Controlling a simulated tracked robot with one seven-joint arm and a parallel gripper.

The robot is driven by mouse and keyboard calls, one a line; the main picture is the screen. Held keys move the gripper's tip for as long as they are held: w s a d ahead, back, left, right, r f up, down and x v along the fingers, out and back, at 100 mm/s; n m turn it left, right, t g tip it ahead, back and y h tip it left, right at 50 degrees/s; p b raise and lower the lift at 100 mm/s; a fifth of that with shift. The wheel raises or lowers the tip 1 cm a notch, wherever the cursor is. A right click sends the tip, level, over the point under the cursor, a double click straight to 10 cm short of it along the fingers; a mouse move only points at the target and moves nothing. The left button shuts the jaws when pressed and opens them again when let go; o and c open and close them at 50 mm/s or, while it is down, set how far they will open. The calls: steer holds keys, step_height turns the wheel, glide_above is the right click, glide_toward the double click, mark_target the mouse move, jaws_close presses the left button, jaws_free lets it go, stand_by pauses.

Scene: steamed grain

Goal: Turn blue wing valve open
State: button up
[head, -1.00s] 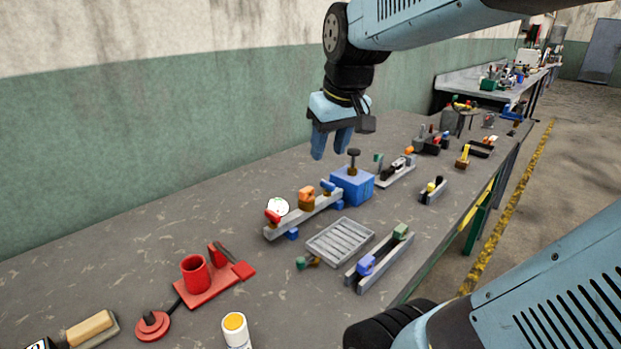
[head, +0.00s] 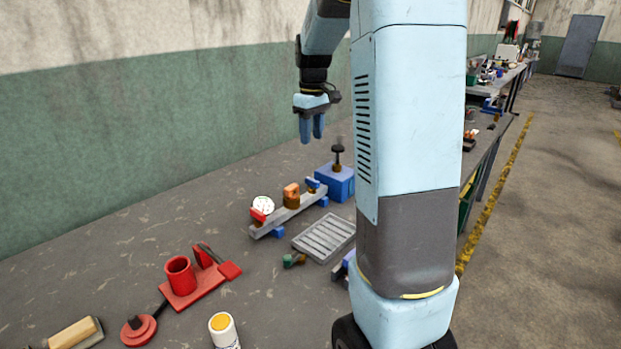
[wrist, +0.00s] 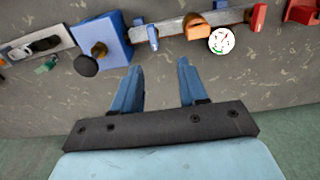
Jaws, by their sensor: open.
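The blue wing valve (head: 314,184) is a small blue handle at the far end of a grey rail (head: 270,229). In the wrist view the blue wing valve (wrist: 153,37) lies just beyond my fingertips, a little left of the middle between them. My gripper (head: 311,139) points down above the bench, over the back side of the rail. In the wrist view my gripper (wrist: 160,68) has its two blue fingers apart with nothing between them. It does not appear to touch the valve.
The rail also carries an orange block (head: 291,191), a white round gauge (head: 263,204) and a red handle (head: 258,215). A blue box with a dark knob (head: 337,185) stands beside the valve. A grey grate (head: 324,237) lies in front. My arm hides the bench's right part.

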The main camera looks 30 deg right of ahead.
mark_target(313, 180)
steer(key=f, duration=0.5)
steer(key=w+f, duration=0.1)
steer(key=f, duration=0.4)
steer(key=d+f, duration=0.1)
steer(key=f, duration=0.4)
steer(key=shift+w+d+f, duration=0.1)
steer(key=shift+w, duration=0.25)
steer(key=shift+c, duration=0.4)
